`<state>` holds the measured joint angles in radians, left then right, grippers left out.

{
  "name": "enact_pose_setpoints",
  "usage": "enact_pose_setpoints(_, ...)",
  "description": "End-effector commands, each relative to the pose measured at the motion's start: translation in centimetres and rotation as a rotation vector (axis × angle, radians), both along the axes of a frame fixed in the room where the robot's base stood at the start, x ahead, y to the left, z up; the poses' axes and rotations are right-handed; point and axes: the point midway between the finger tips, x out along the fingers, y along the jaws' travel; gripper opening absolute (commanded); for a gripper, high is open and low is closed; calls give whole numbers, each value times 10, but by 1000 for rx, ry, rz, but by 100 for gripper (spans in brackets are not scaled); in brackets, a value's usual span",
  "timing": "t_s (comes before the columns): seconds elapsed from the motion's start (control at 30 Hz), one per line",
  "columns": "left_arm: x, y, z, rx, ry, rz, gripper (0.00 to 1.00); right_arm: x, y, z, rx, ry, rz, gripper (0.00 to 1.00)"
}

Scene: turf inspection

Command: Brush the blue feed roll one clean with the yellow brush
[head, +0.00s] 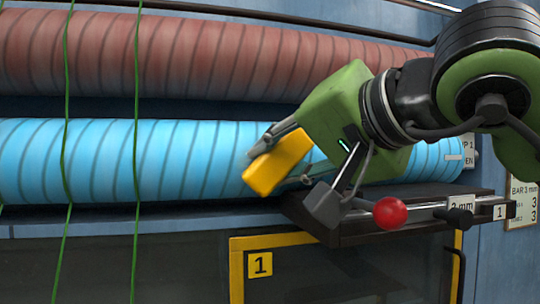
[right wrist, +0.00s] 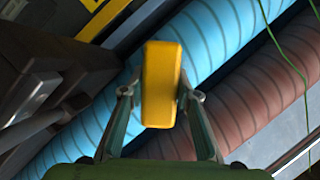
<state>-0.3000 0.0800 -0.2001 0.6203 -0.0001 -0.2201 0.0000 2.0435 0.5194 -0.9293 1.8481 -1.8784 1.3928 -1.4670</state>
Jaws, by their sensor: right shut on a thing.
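The blue feed roll (head: 100,160) is a long light-blue cylinder with dark slanting bands, lying across the head view. It runs diagonally in the right wrist view (right wrist: 215,40). The yellow brush (head: 277,165) is a plain yellow block in the head view, also seen in the right wrist view (right wrist: 161,72). My right gripper (head: 272,158) is shut on it, one finger on each side (right wrist: 160,98). The brush is tilted in front of the roll's lower middle. I cannot tell whether it touches the roll. My left gripper is not in view.
A red-brown banded roll (head: 200,55) lies above the blue one. Green strands (head: 135,150) hang in front of both rolls at the left. A dark bracket (head: 340,225) with a red ball knob (head: 390,211) juts out below my right gripper. A yellow-framed panel (head: 236,275) is underneath.

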Motion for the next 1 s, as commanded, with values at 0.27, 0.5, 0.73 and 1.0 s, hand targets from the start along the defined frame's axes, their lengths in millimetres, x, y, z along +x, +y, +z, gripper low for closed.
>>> enact_pose_setpoints(0.27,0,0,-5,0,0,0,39,-11,-3,0,1,-3,1,12)
enact_pose_setpoints(0.5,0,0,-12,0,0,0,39,-34,-11,0,1,-3,1,12)
enact_pose_setpoints(0.73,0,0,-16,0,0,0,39,-54,-17,0,1,-2,1,12)
enact_pose_setpoints(1.0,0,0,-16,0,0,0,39,-58,-18,0,1,-1,1,12)
